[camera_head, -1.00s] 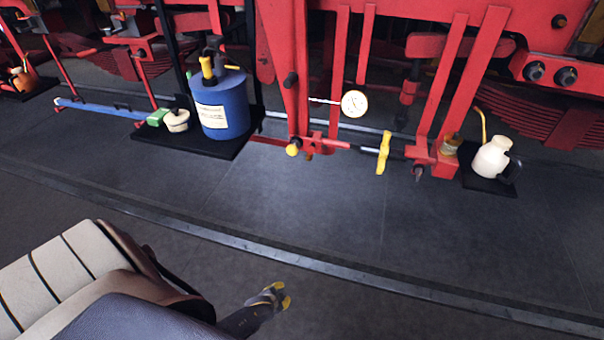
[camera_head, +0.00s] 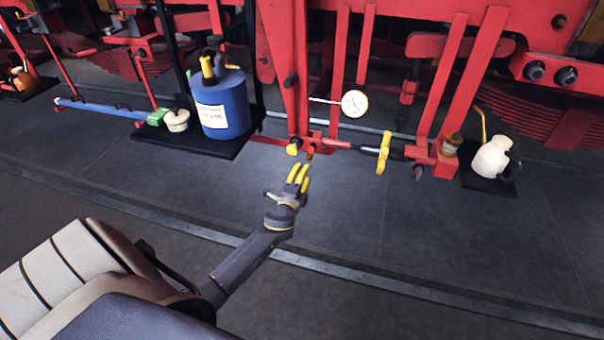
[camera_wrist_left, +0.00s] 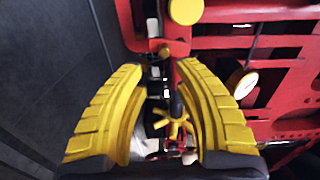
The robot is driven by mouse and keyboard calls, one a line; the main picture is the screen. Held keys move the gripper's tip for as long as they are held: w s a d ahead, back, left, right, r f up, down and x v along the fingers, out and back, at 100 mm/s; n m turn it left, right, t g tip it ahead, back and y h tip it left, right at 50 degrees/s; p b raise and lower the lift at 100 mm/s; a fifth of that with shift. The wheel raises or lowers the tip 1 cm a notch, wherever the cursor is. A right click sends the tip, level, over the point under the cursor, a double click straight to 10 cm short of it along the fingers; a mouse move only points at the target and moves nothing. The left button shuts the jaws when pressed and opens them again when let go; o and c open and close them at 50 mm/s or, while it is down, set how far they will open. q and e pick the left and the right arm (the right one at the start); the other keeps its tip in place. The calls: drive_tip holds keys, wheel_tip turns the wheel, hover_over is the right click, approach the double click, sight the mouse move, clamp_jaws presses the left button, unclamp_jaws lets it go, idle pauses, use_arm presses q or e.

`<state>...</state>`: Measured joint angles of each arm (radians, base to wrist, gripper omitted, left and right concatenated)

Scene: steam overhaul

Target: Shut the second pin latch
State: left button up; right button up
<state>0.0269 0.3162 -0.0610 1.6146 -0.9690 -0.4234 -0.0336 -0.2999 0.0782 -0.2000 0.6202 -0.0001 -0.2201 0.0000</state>
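A yellow knob (camera_head: 293,149) sits on the red bracket at the foot of a red upright. To its right, a yellow handle (camera_head: 383,152) stands upright on a dark and red rod. I cannot tell which fitting is the second pin latch. My left gripper (camera_head: 299,176) has yellow fingers pointing up, just below the knob and apart from it. In the left wrist view the gripper (camera_wrist_left: 163,68) is open with nothing held; the knob (camera_wrist_left: 186,10) is beyond the fingertips, and the yellow handle (camera_wrist_left: 170,128) shows between the fingers. My right gripper is not in view.
A round white dial gauge (camera_head: 354,103) is above the rod. A blue canister (camera_head: 222,104) stands left on a dark tray (camera_head: 228,150). A cream jug (camera_head: 491,157) stands right. The grey floor (camera_head: 340,190) in front is clear.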

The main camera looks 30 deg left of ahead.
sight(308, 159)
use_arm(q)
drive_tip(key=shift+r+x, duration=0.15)
drive_tip(key=shift+x, duration=1.55)
drive_tip(key=shift+r+x, duration=0.15)
drive_tip(key=shift+x, duration=1.6)
drive_tip(key=shift+a, duration=0.2)
drive_tip(key=shift+c, duration=0.4)
clamp_jaws()
